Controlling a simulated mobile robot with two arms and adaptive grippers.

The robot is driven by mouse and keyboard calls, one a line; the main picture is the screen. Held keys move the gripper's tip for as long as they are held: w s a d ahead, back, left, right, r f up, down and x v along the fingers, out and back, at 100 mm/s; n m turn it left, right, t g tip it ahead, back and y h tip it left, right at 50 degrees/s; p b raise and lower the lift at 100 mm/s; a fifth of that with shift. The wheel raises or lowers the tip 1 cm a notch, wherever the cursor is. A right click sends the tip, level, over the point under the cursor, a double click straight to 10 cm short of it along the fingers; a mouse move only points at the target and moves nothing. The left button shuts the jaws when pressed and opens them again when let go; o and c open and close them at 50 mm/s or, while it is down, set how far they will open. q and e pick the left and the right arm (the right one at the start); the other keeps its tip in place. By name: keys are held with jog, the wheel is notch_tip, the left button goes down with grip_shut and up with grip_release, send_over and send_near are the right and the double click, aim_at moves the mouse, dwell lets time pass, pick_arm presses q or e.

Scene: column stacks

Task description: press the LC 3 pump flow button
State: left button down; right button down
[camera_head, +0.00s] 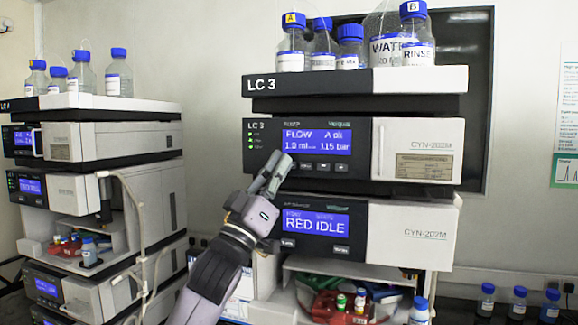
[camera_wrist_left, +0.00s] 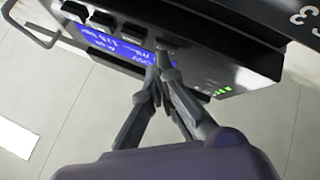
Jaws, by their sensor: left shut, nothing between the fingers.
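The LC 3 pump module (camera_head: 262,165) is in the middle of the head view. Its blue display (camera_head: 316,142) reads FLOW, about 1.0 ml/min and 115 bar. A row of small dark buttons (camera_head: 324,167) lies below the display; the left end of the row is hidden behind my fingertips. My left gripper (camera_head: 284,162) is shut and empty, its tips at the left end of that row. In the left wrist view, the gripper tips (camera_wrist_left: 160,66) are beside the endmost button (camera_wrist_left: 165,43) and overlap the display's edge (camera_wrist_left: 112,47). I cannot tell whether they touch the panel. My right gripper is out of view.
A module reading RED IDLE (camera_head: 316,223) sits below the pump. Capped bottles (camera_head: 290,45) stand on the LC 3 top. Another column stack (camera_head: 95,150) stands at the left, with a hanging tube (camera_head: 140,235) between. Small bottles (camera_head: 519,302) line the lower right.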

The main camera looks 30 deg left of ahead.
pick_arm(q)
jog(key=shift+s, duration=0.15)
jog(key=shift+s+d, duration=0.2)
jog(key=shift+s, duration=0.45)
jog(key=shift+s, duration=0.1)
jog(key=shift+y, duration=0.3)
jog(key=s, duration=0.2)
jog(key=s+d, duration=0.1)
jog(key=s, duration=0.1)
jog(key=shift+s+d+b, duration=0.1)
jog(key=shift+s+b, duration=0.2)
jog(key=shift+s, duration=0.05)
